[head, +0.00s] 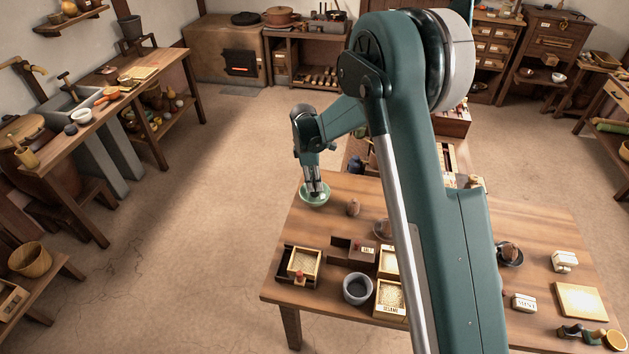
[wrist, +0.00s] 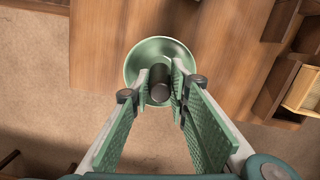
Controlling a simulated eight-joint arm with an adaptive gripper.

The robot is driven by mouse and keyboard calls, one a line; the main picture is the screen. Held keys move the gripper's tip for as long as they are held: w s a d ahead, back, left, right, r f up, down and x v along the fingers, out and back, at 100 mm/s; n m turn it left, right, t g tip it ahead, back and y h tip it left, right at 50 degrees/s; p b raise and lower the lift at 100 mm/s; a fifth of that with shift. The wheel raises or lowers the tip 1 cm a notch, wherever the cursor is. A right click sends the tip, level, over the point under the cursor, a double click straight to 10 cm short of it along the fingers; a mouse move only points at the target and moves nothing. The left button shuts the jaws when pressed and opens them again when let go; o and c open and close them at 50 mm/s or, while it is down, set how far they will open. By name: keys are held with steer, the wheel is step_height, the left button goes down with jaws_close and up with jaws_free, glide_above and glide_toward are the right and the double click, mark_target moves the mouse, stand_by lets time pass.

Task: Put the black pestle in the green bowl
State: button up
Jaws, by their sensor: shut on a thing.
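The green bowl (head: 323,199) stands near the far left corner of the wooden table. It also shows in the wrist view (wrist: 160,47), partly covered by my fingers. My gripper (head: 314,188) points down over the bowl. In the wrist view, my gripper (wrist: 159,84) has its fingers on either side of the black pestle (wrist: 159,77), a dark cylinder seen nearly end-on, within the bowl's outline. I cannot tell whether the pestle's lower end touches the bowl.
Grain-filled boxes (head: 305,262) and a grey pot (head: 357,289) lie nearer. My arm hides the table's middle. The table's left edge lies close to the bowl.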

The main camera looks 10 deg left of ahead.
steer(key=o, duration=1)
steer(key=shift+r+p, duration=0.9)
steer(key=shift+r, duration=2.6)
